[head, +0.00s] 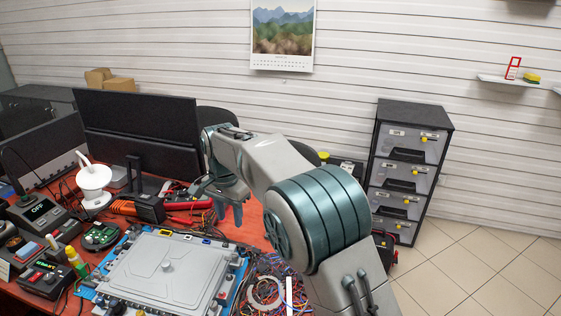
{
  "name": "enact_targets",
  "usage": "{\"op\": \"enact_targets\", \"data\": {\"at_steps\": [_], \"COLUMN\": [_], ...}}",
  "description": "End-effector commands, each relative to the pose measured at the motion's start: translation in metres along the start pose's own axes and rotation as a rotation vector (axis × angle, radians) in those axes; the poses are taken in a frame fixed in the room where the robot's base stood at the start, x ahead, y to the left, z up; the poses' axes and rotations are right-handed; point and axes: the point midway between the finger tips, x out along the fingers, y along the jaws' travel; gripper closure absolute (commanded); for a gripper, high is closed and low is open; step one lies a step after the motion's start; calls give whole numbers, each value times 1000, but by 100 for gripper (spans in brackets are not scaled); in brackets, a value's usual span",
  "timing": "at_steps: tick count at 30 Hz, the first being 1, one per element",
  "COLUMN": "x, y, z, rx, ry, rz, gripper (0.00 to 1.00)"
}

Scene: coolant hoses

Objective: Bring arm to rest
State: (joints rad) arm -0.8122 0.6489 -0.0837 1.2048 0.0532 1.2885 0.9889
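My arm reaches from the lower right over the red table and bends down to my gripper (229,212). My gripper points down above the table, behind the grey plate (165,270) on its blue board and in front of the black monitor's right side. Its blue-grey fingers are small and partly covered by the wrist, so I cannot tell the gap between them. I see nothing clearly held. My arm hides part of the table's right side.
The black monitor (135,130) stands behind the plate. A white spool (93,182), red-handled pliers (188,204) and tangled wires (268,285) lie around it. A drawer cabinet (408,165) stands at the right, beside open tiled floor (480,270).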

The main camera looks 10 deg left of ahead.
Motion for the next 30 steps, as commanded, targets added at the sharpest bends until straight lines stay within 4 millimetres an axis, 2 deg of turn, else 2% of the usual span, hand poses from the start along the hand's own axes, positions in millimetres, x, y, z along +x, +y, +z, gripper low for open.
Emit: {"op": "enact_targets", "data": {"at_steps": [2, 5, 8, 10, 16, 23, 30], "x": [0, -12, -29, -41, -68, -81, -74], "y": [0, 21, 57, 89, 184, 286, 378], "z": [0, -11, -25, -34, -43, -25, 19], "rx": [0, -1, -10, -21, -61, -110, -164], "ry": [0, 4, 13, 21, 56, 110, 175], "rz": [0, -10, -27, -39, -68, -85, -76], "gripper": [60, 60, 60, 60, 60, 60, 60]}}
